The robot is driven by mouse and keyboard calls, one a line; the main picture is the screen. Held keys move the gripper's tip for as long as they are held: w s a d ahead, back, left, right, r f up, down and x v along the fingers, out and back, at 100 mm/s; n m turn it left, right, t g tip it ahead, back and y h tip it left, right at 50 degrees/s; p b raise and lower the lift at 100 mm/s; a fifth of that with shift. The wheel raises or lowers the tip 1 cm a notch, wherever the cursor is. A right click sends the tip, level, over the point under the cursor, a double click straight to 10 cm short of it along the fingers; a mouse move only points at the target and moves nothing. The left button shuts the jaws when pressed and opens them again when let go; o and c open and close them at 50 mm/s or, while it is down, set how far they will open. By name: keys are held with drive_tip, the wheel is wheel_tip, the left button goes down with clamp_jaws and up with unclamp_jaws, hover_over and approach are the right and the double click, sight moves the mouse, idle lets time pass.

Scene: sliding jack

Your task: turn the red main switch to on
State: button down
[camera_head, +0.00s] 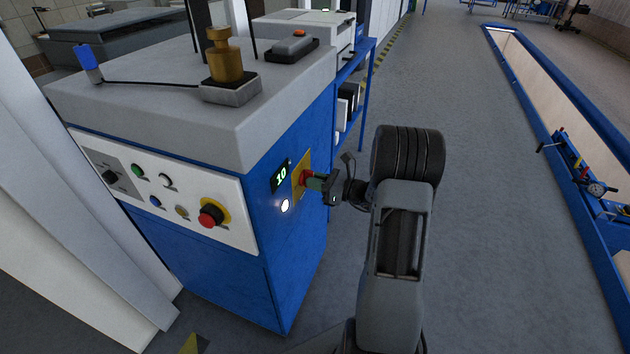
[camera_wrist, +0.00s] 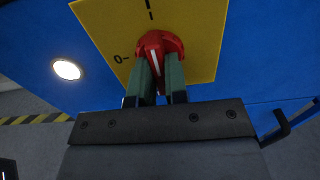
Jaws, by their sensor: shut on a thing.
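The red main switch (camera_wrist: 158,42) sits on a yellow plate (camera_wrist: 205,35) on the side of the blue cabinet. In the head view, the switch (camera_head: 305,178) is partly hidden by my gripper. The plate has a "0" mark (camera_wrist: 120,58) left of the knob and a black line above it. A white stripe on the knob's handle runs nearly upright in the wrist view. My gripper (camera_wrist: 160,80) is shut on the handle, one green finger on each side. It also shows in the head view (camera_head: 318,182).
A lit display (camera_head: 281,176) reading 10 and a glowing white lamp (camera_head: 285,206) sit beside the plate. A red emergency button (camera_head: 211,215) is on the white front panel. A blue shelf (camera_head: 355,90) stands behind.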

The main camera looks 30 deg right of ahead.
drive_tip(key=c, duration=1.1)
unclamp_jaws()
drive_tip(key=shift+c, duration=0.2)
drive_tip(key=shift+d, duration=0.1)
drive_tip(key=v, duration=1.3)
drive_tip(key=shift+s+d, duration=0.2)
drive_tip(key=shift+s, duration=0.15)
